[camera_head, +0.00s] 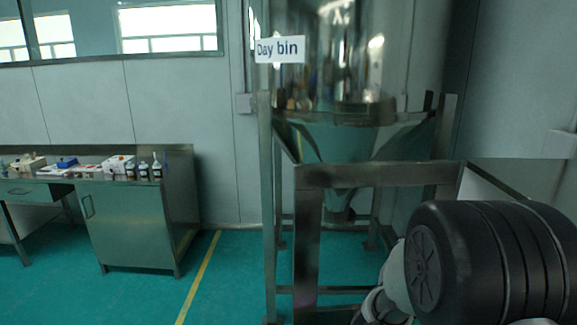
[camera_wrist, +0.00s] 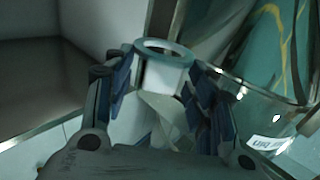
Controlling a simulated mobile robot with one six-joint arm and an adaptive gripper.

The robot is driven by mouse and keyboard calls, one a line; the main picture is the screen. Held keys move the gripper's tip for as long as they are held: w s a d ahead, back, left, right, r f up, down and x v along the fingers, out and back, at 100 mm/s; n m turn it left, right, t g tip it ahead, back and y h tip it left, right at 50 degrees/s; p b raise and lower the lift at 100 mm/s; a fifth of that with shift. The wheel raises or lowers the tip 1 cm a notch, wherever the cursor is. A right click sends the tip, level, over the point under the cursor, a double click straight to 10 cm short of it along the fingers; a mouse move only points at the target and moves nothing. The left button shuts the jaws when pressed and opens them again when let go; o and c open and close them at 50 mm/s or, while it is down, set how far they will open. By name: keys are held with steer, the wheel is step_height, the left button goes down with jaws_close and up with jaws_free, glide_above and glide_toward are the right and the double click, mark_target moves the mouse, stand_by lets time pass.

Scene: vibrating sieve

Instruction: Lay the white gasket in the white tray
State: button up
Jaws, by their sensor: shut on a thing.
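I cannot make out the white tray in either view. In the head view the gripper's fingers are not visible; only my dark arm shows at lower right.
A steel bin labelled "Day bin" (camera_head: 330,60) stands in a metal frame (camera_head: 308,240) close ahead. A steel bench (camera_head: 128,222) at left carries boxes (camera_head: 118,164), bottles (camera_head: 157,167) and a blue item (camera_head: 67,163). Green floor with a yellow line (camera_head: 199,275) lies clear between.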

steer(key=a+f+n+t+y, duration=0.2)
steer(key=a+n+y, duration=0.2)
steer(key=a, duration=0.7)
steer(key=w+a+f+n+t+y, duration=0.1)
steer(key=a+f+n+t+y, duration=0.2)
steer(key=a+y, duration=0.5)
steer(key=a+n, duration=0.1)
steer(key=a, duration=0.2)
steer(key=shift+w+a+n+y, duration=0.25)
steer(key=shift+w+n+y, duration=0.05)
steer(key=shift+n, duration=0.1)
